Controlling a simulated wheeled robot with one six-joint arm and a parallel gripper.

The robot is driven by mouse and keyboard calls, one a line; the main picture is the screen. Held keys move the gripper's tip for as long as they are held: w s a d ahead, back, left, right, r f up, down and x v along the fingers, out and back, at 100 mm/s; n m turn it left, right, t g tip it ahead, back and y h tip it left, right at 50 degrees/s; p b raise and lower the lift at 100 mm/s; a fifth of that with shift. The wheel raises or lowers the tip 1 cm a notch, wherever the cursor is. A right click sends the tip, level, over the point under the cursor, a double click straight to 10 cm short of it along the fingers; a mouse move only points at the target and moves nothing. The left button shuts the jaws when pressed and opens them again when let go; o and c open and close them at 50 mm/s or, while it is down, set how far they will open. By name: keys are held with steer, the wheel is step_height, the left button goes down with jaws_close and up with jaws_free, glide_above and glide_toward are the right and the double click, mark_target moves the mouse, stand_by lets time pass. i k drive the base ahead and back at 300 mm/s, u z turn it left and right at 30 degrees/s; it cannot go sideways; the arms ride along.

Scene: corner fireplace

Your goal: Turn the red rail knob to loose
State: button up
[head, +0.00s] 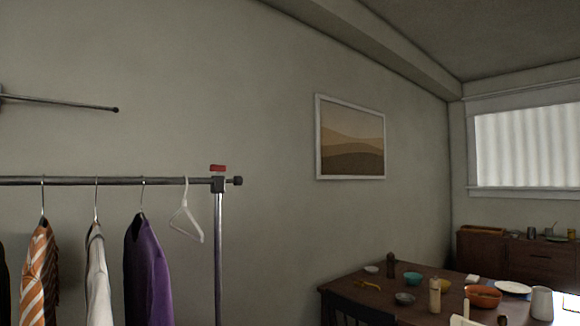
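The red rail knob (218,168) sits on top of the dark clamp (219,184) where the horizontal clothes rail (75,181) meets the upright chrome post (218,250). The knob looks like a short, wide red bar lying crosswise; its exact turn is too small to read. A dark end cap (238,181) ends the rail just right of the clamp. My gripper is not in view.
An empty white hanger (186,218) hangs just left of the clamp. Purple (147,270), white (98,275) and striped (40,272) garments hang further left. A wall rod (60,102) juts above. A laid dining table (385,290) and chair (358,312) stand lower right.

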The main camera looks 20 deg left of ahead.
mark_target(219, 169)
steer(key=z, duration=0.2)
steer(key=i, duration=2.15)
steer(key=u, duration=1.55)
steer(key=i, duration=0.75)
steer(key=u, duration=0.75)
